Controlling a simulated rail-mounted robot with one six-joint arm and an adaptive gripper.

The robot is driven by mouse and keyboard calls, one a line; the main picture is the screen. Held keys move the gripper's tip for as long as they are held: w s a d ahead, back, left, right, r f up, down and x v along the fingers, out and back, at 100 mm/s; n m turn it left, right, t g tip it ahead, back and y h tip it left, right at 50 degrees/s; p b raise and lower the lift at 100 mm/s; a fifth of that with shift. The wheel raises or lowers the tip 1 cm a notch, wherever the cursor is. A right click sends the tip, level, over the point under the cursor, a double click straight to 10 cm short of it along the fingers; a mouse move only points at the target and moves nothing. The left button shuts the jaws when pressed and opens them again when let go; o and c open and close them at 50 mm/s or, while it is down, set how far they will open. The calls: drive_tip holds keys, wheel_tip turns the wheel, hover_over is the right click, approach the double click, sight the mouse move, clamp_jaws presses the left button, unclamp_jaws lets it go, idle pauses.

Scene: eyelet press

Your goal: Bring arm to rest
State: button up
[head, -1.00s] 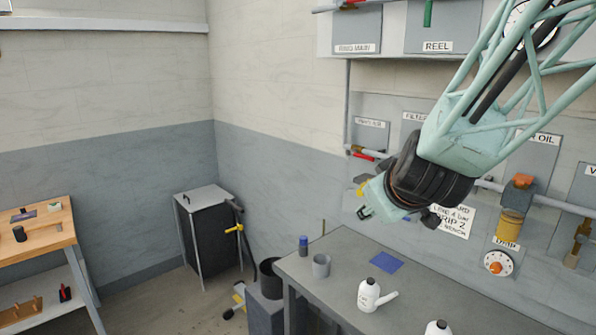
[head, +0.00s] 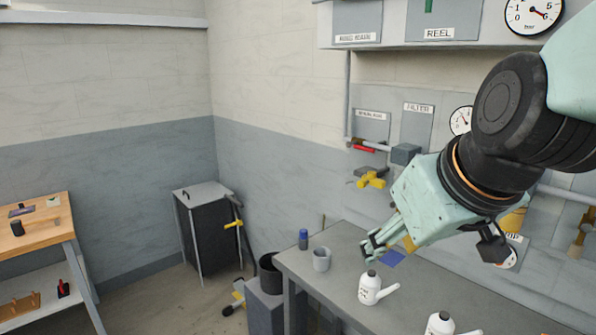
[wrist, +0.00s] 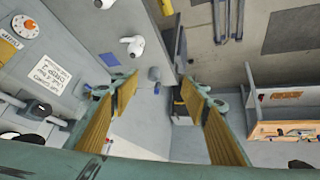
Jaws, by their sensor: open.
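My gripper (head: 374,247) hangs above the grey bench (head: 425,290) in the head view, pointing left and slightly down. In the wrist view its two yellow-padded fingers (wrist: 158,92) stand wide apart, open, with nothing between them. Past the fingertips the wrist view shows the grey cup on the bench (wrist: 154,74) well below. The arm reaches in from the right edge of the head view and covers part of the wall fittings.
On the bench stand two white bottles, one (head: 370,288) and another (head: 438,325), a grey cup (head: 321,259) and a blue-capped item (head: 303,239). A dark cabinet (head: 208,235) stands in the corner.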

drive_tip(key=s+d+f+m+g+b, duration=0.1)
drive_tip(key=s+d, duration=0.1)
drive_tip(key=s, duration=0.8)
drive_tip(key=s+d+f+m+g+h+b, duration=0.1)
drive_tip(key=s+d+f+m+g, duration=0.1)
drive_tip(key=s, duration=0.9)
drive_tip(key=shift+f, duration=0.15)
drive_tip(key=shift+d, duration=0.2)
idle(1.9)
